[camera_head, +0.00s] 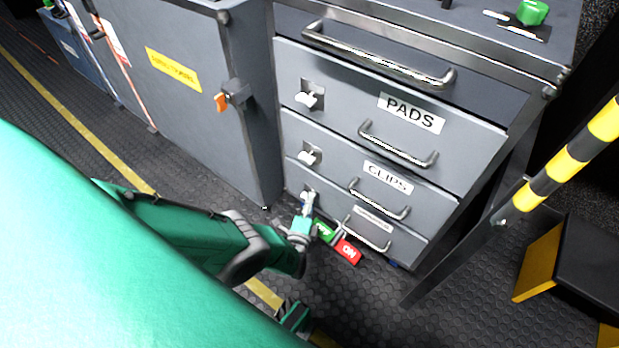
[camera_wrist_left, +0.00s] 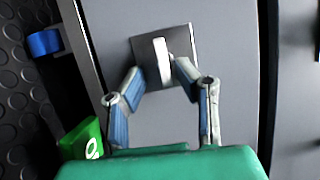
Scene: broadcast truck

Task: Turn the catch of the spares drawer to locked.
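A grey drawer unit (camera_head: 345,125) shows three labelled drawers in the head view, PADS, CLIPS and a bottom one (camera_head: 340,215) whose small label (camera_head: 374,221) I cannot read. Each has a white catch knob on a dark plate at its left. My left gripper (camera_head: 306,207) is at the bottom drawer's catch (camera_head: 309,193) and partly covers it. In the left wrist view the white knob (camera_wrist_left: 162,58) stands nearly upright on its plate (camera_wrist_left: 146,62). The fingers of my left gripper (camera_wrist_left: 160,74) are spread on either side of the knob, open. My right gripper is out of view.
A grey cabinet (camera_head: 200,110) with an orange latch (camera_head: 221,102) stands left. A yellow-black striped bar (camera_head: 567,160) is at right.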

